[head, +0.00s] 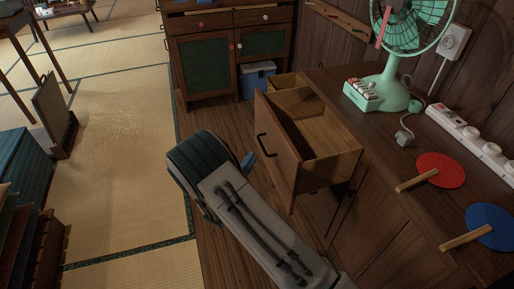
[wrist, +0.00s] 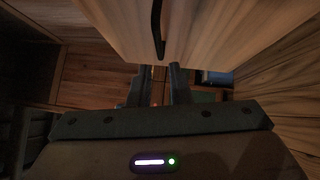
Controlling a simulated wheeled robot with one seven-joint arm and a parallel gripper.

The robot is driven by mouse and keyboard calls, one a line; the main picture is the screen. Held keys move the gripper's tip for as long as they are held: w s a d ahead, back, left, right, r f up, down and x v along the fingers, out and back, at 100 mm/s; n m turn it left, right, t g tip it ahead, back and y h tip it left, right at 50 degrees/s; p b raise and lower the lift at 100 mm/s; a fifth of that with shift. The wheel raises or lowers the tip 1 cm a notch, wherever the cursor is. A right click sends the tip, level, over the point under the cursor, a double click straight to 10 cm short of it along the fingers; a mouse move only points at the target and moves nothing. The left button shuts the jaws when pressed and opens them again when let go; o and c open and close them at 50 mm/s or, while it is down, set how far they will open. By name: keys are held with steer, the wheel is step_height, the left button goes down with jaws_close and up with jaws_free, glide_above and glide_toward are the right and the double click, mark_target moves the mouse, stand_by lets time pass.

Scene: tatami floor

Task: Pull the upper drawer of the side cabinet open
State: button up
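The side cabinet (head: 400,215) stands at the right under a dark top. A drawer (head: 335,160) at its upper part stands far out, its empty inside showing. Its wooden front carries a black bar handle (head: 264,146), also at the top of the wrist view (wrist: 157,30). My gripper (wrist: 157,88) is open, its two dark fingers apart with nothing seen between them. The handle lies above the fingertips in that view, outside the gap; whether anything touches is unclear. In the head view my wrist hides most of the gripper, left of and near the drawer front.
A green fan (head: 385,85), a power strip (head: 470,135), a red paddle fan (head: 440,170) and a blue one (head: 490,225) rest on the cabinet top. A blue bin (head: 257,80) stands beyond.

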steer(key=v, duration=0.5)
steer(key=shift+s+f, duration=0.1)
stand_by(0.4)
